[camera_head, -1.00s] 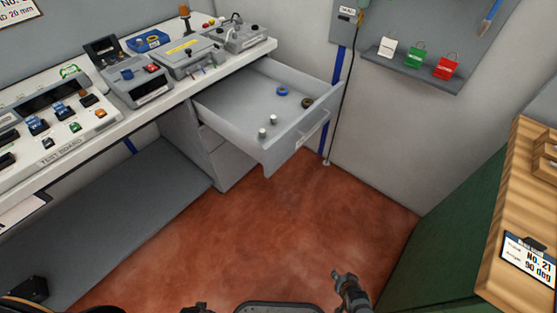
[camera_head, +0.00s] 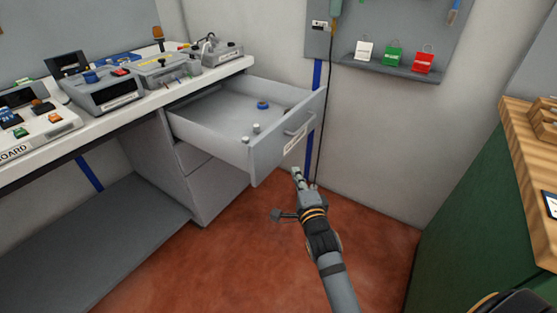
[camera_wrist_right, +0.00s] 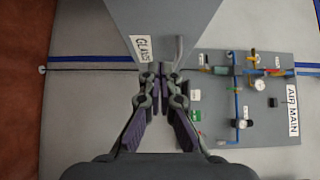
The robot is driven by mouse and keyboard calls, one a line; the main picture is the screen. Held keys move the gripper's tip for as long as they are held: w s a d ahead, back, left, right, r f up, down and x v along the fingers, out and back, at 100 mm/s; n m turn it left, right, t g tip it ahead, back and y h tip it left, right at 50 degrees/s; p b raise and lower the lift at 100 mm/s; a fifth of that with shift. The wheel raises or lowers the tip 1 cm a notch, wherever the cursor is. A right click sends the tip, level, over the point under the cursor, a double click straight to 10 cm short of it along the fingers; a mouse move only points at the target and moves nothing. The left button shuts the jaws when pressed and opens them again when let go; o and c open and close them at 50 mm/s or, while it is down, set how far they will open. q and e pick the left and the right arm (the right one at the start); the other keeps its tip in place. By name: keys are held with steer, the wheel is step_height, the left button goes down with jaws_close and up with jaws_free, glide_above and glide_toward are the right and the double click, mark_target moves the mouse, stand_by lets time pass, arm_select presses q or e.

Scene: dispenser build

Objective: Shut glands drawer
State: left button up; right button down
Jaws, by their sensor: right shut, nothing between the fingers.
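The glands drawer (camera_head: 262,158) is a grey drawer pulled well out of the cabinet under the bench. It has a bar handle (camera_head: 299,128) and a white label on its front. Inside lie a blue ring (camera_head: 263,105) and two small pale cylinders (camera_head: 251,133). In the right wrist view the drawer front (camera_wrist_right: 160,18) with its "GLANDS" label is just beyond the fingertips. My right gripper (camera_head: 297,175) is shut and empty, just below and in front of the drawer front in the head view; I cannot tell whether it touches. My left gripper is not in view.
The bench (camera_head: 140,103) carries several devices, including a grey box (camera_head: 165,69). A wall shelf (camera_head: 390,72) holds white, green and red tags. A green cabinet with a wooden top (camera_head: 505,160) stands at the right. The red floor (camera_head: 235,260) is clear.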

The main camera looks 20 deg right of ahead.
glide_toward(278, 149)
steer(key=w+d, duration=0.2)
steer(key=d, duration=0.1)
steer(key=w+a, duration=0.2)
steer(key=w, duration=0.1)
steer(key=shift+r, duration=0.1)
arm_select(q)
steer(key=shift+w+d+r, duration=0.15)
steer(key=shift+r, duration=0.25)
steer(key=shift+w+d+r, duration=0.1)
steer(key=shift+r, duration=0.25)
arm_select(e)
steer(key=shift+w+a, duration=0.25)
steer(key=shift+w, duration=0.05)
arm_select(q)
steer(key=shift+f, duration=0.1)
